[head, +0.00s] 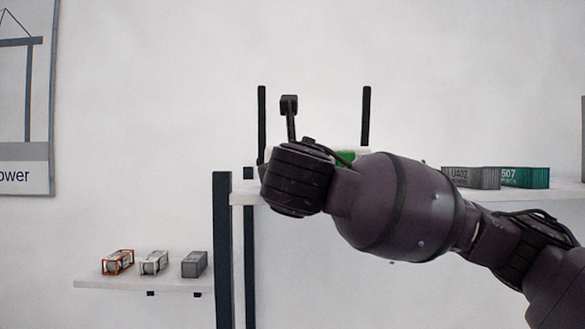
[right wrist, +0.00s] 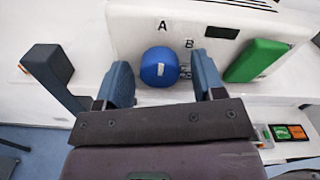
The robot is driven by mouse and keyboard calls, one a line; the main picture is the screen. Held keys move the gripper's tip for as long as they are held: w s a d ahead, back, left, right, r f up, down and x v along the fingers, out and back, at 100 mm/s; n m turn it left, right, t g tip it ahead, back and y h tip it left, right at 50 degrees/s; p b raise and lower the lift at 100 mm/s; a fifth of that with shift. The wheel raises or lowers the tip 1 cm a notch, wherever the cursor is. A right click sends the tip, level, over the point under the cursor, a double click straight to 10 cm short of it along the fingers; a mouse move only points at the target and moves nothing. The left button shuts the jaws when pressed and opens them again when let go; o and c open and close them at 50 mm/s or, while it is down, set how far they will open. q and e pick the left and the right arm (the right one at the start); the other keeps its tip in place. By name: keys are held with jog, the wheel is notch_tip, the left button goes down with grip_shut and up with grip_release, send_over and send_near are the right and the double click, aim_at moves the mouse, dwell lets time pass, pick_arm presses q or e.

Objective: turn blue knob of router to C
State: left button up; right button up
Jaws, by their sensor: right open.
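The router (right wrist: 135,30) is a white housing with a blue knob (right wrist: 160,66) on its face in the right wrist view. The knob has a short white mark. Letters A and B show above and right of it; a third mark below B is partly hidden by a finger. My right gripper (right wrist: 163,80) is open, one finger on each side of the knob; contact is unclear. In the head view my right arm hides the knob, the gripper and most of the router; two black antennas (head: 366,116) stick up. My left gripper is not in view.
A green block (right wrist: 257,60) sits right of the knob, close to the right finger. A dark block on a stem (right wrist: 48,70) stands left of the gripper. Grey (head: 470,178) and teal (head: 525,177) containers stand on the shelf at right. Small containers stand on a lower shelf (head: 135,285).

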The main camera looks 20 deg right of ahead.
jog(key=shift+w+d, duration=0.1)
jog(key=shift+w, duration=0.1)
jog(key=c, duration=0.9)
jog(key=shift+c, duration=0.2)
